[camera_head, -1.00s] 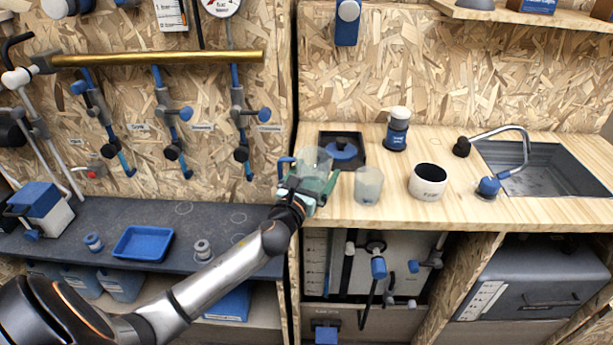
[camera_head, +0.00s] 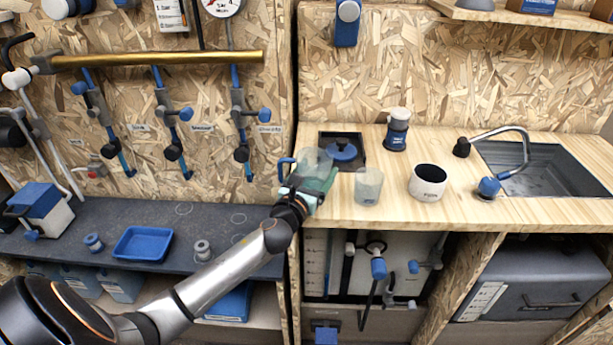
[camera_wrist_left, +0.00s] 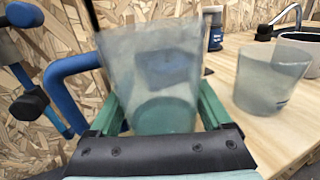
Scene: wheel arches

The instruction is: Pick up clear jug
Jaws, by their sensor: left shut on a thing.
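The clear jug (camera_head: 316,160) is a see-through vessel with a blue handle (camera_wrist_left: 72,68) on its left side. My left gripper (camera_head: 308,188) is at the left end of the wooden counter, with the jug between its green fingers. In the left wrist view the clear jug (camera_wrist_left: 155,75) stands nearly upright between the two fingers (camera_wrist_left: 160,115), and the gripper is shut on it. I cannot tell whether its base touches the counter. My right gripper is not in view.
A clear cup (camera_head: 368,187) stands just right of the jug. A white pot (camera_head: 428,182), a blue-labelled jar (camera_head: 396,130) and a dark tray (camera_head: 327,137) are on the counter (camera_head: 480,213). A sink (camera_head: 545,170) with a tap is at the right.

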